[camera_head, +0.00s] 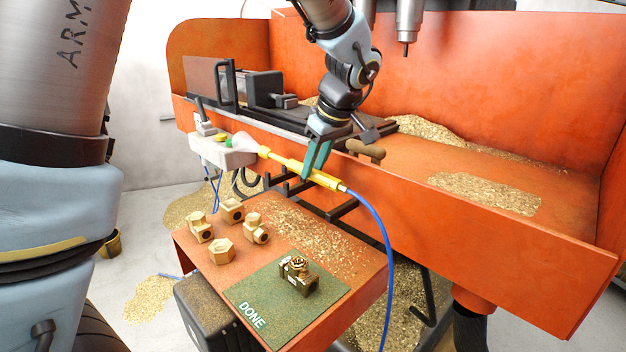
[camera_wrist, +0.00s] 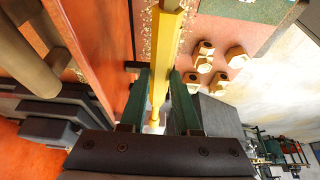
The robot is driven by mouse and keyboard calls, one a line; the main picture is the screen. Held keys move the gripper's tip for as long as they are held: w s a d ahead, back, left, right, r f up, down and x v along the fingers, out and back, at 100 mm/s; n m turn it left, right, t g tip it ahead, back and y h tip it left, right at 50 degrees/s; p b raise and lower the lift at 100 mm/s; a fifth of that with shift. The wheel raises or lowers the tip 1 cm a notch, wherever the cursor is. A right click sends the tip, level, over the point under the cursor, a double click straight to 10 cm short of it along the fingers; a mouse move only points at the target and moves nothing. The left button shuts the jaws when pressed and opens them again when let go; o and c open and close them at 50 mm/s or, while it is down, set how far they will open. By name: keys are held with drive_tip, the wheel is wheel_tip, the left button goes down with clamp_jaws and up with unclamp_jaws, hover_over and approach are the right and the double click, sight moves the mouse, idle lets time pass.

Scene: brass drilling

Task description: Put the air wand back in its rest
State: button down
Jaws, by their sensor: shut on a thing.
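The air wand (camera_head: 288,164) is a yellow rod with a pale cone at its left end and a blue hose at its right end. My gripper (camera_head: 314,170) is shut around the wand toward its hose end and holds it tilted, in front of the orange machine's front wall. In the wrist view the yellow wand (camera_wrist: 165,55) runs between the green fingers of my gripper (camera_wrist: 160,75). The wand's cone end appears close to a pale box (camera_head: 220,152) on the machine's front. I cannot tell whether they touch, or clearly pick out the rest.
An orange table (camera_head: 365,254) below holds several brass fittings (camera_head: 222,250). Another fitting (camera_head: 298,276) stands on the green DONE mat (camera_head: 262,303). A brown-handled brush (camera_head: 366,151) lies on the machine's edge. The blue hose (camera_head: 387,245) hangs past the table's right side. Brass chips lie around.

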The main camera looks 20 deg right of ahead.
sight(314, 182)
drive_tip(key=shift+f, duration=1.75)
drive_tip(key=shift+f, duration=0.25)
drive_tip(key=c, duration=0.6)
unclamp_jaws()
drive_tip(key=shift+r, duration=0.1)
drive_tip(key=shift+r, duration=0.1)
